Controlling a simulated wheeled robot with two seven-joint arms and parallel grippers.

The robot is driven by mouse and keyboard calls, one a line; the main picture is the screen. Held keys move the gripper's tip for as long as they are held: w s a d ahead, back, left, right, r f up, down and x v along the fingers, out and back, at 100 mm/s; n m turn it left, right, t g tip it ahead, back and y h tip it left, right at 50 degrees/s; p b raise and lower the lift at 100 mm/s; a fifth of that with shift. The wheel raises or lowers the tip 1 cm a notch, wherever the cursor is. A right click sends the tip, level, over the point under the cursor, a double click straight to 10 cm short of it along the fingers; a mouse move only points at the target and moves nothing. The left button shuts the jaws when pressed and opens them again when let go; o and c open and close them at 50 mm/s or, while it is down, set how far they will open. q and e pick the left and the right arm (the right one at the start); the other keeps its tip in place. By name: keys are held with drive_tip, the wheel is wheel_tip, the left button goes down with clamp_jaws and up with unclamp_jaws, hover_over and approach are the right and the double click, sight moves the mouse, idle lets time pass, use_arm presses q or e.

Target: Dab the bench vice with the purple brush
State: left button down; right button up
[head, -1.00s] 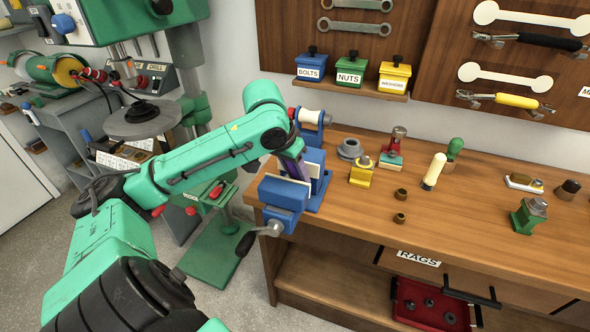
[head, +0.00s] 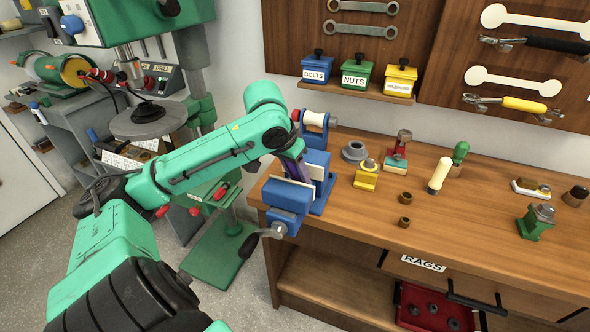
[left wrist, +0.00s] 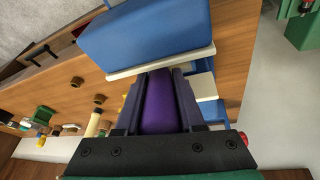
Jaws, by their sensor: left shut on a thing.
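The blue bench vice (head: 288,193) with pale jaw plates is mounted at the left end of the wooden bench. My left gripper (head: 299,172) points down at the vice, by its jaws. In the left wrist view, the gripper (left wrist: 160,88) is shut on the purple brush (left wrist: 158,108), whose purple body lies between the two fingers. The vice's blue block (left wrist: 145,35) and a pale jaw plate lie just beyond the fingertips. The brush's tip is hidden, so I cannot tell whether it touches the vice. My right gripper is not in view.
A wooden workbench (head: 390,225) carries a yellow block (head: 366,180), a cream-topped brush-like item (head: 439,175) and small brown rings. Bins for bolts, nuts and washers (head: 400,80) sit on a wall shelf. A green drill press stands left. The bench front is mostly clear.

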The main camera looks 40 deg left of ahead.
use_arm(q)
drive_tip(key=shift+w+d+p, duration=0.15)
drive_tip(key=shift+d+p, duration=0.35)
drive_tip(key=shift+a+f+b, duration=0.2)
drive_tip(key=shift+a+b, duration=0.15)
drive_tip(key=shift+b, duration=0.2)
drive_tip(key=shift+s+a+r+b, duration=0.1)
drive_tip(key=shift+s+a+b, duration=0.25)
drive_tip(key=shift+a, duration=0.2)
drive_tip(key=shift+r, duration=0.1)
